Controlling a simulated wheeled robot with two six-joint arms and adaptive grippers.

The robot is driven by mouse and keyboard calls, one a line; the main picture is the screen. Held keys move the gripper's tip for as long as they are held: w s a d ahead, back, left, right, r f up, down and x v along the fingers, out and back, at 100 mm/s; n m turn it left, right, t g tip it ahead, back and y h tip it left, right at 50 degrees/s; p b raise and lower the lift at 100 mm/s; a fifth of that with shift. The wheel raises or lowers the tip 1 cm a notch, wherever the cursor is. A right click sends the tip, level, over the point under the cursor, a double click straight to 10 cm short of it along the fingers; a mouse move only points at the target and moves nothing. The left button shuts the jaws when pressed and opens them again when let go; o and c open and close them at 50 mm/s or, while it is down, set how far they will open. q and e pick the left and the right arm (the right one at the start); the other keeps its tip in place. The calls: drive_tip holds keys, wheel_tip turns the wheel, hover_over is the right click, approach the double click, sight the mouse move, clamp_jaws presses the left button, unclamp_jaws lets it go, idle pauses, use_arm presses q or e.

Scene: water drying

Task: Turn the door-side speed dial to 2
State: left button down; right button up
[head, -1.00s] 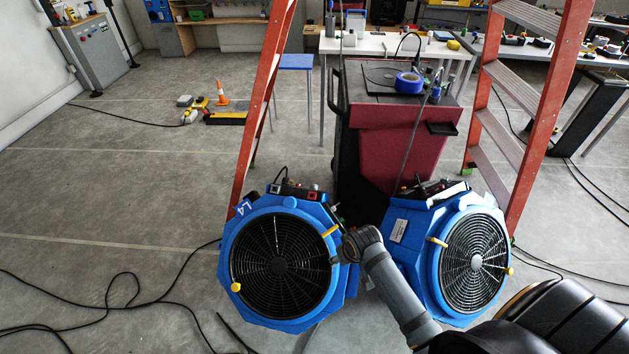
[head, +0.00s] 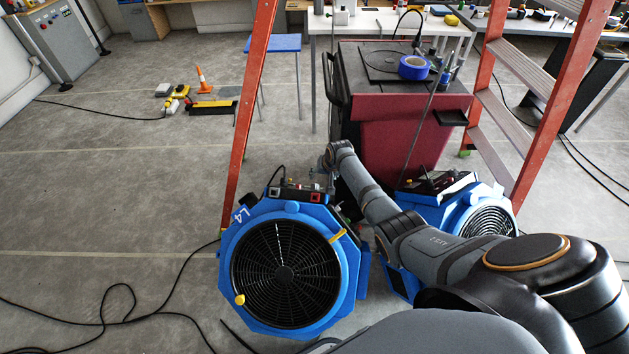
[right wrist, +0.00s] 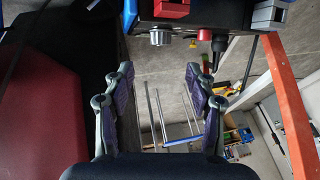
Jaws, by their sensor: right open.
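The left blue fan (head: 285,272) stands on the floor with its round black grille toward me. Its dark control box (head: 296,191) sits on top at the back. The right blue fan (head: 488,214) is partly hidden behind my right arm. My right gripper (head: 326,162) is small in the head view, just behind and above the left fan's control box. In the right wrist view, my right gripper (right wrist: 160,88) is open, with nothing between its fingers. A grey round knob (right wrist: 160,37) on the control box lies ahead of the fingers, apart from them. The dial's setting cannot be read. My left gripper is not in view.
A dark red cart (head: 405,130) stands close behind the fans, beside my right arm. Orange ladder legs (head: 245,140) rise on the left, with another ladder (head: 520,100) on the right. Black cables (head: 120,305) lie on the left floor, which is otherwise largely clear.

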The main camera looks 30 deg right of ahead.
sight(315, 187)
drive_tip(key=b+x, duration=0.6)
drive_tip(key=x, duration=0.3)
drive_tip(key=shift+a+f+b, duration=0.1)
drive_tip(key=shift+f+b, duration=0.25)
drive_tip(key=shift+w+f+b, duration=0.15)
drive_tip(key=shift+f+b, duration=0.05)
drive_tip(key=shift+b, duration=0.2)
drive_tip(key=shift+w+f, duration=0.2)
drive_tip(key=shift+w, duration=0.05)
drive_tip(key=shift+r, duration=0.1)
drive_tip(key=c, duration=1.1)
drive_tip(key=shift+c, duration=0.3)
drive_tip(key=shift+b, duration=0.35)
